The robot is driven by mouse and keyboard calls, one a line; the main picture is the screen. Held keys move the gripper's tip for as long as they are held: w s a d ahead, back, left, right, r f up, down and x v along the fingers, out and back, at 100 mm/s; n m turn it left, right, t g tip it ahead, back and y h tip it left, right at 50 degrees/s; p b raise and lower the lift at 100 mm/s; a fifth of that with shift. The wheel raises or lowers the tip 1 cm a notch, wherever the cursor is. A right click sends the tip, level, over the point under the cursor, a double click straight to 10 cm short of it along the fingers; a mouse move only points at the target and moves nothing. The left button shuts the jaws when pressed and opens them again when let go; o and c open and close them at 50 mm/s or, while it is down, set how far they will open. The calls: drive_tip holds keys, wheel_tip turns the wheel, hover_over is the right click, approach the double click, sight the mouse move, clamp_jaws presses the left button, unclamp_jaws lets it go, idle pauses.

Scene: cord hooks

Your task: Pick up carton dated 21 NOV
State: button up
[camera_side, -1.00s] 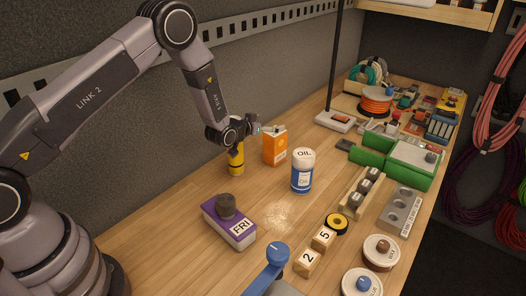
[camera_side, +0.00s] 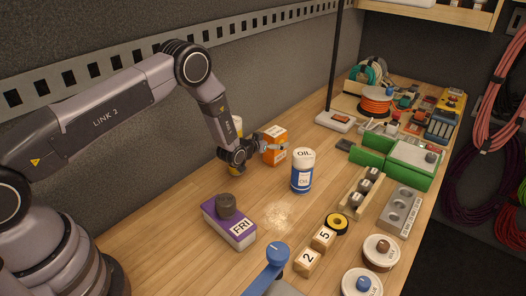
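An orange carton (camera_side: 275,157) with white label areas stands upright on the wooden bench. Its print is too small to read, so I cannot make out a date. My gripper (camera_side: 271,143) is low at the carton's left side, pointing right, with its fingers reaching to the carton and one fingertip in front of its face. The fingers cover part of the carton. I cannot tell whether they touch it or how wide they are apart.
A yellow canister (camera_side: 238,126) stands close behind my gripper, partly hidden. A white and blue OIL bottle (camera_side: 302,172) stands right of the carton. A purple FRI block (camera_side: 229,225) lies in front. Bare bench lies between them.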

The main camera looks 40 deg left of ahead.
drive_tip(key=c, duration=1.2)
drive_tip(key=shift+r, duration=0.1)
drive_tip(key=shift+c, duration=0.4)
